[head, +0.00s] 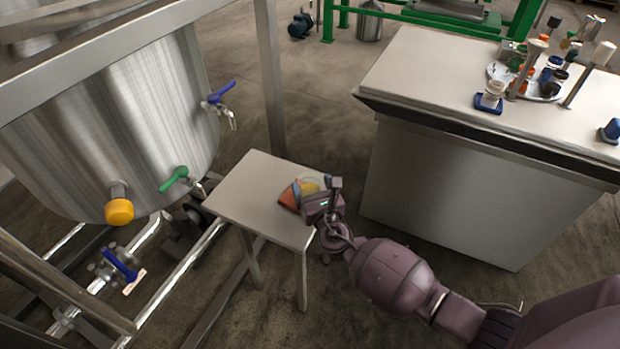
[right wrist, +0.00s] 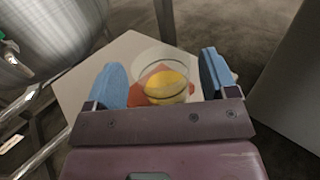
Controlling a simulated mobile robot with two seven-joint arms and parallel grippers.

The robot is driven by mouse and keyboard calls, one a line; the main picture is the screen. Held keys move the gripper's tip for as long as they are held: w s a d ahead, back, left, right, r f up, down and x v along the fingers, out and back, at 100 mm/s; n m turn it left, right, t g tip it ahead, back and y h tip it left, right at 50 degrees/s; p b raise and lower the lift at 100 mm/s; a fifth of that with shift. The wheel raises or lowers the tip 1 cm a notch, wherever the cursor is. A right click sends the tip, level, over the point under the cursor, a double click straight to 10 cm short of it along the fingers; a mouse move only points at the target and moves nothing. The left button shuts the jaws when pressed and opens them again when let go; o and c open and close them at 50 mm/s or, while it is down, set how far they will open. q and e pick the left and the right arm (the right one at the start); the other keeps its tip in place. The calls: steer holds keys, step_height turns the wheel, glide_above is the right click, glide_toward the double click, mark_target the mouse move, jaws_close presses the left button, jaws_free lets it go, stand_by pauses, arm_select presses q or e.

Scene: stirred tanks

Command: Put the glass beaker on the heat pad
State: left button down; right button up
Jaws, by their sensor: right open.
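The glass beaker (right wrist: 165,88) shows in the right wrist view as a clear round rim with yellow inside, between my right gripper's blue fingers. In the head view the yellow (head: 309,186) shows at the small table, partly behind my gripper. An orange and multicoloured flat piece (head: 289,197), seemingly the heat pad, lies on the table beside or under the beaker; I cannot tell which. It shows orange-red around the beaker in the right wrist view (right wrist: 137,94). My right gripper (head: 320,189) is open, its fingers (right wrist: 163,82) on either side of the beaker. My left gripper is not in view.
The small table (head: 250,185) is otherwise bare. A steel tank (head: 110,130) with blue, green and yellow valve fittings stands left. A large cabinet (head: 470,190) stands right, with bottles and a round tray (head: 497,72) on top. Pipes run below the tank.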

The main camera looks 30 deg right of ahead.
arm_select(q)
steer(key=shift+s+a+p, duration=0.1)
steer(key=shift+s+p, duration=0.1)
steer(key=shift+p, duration=0.35)
arm_select(e)
steer(key=s+a, duration=0.1)
steer(key=s, duration=0.8)
steer(key=shift+a, duration=0.1)
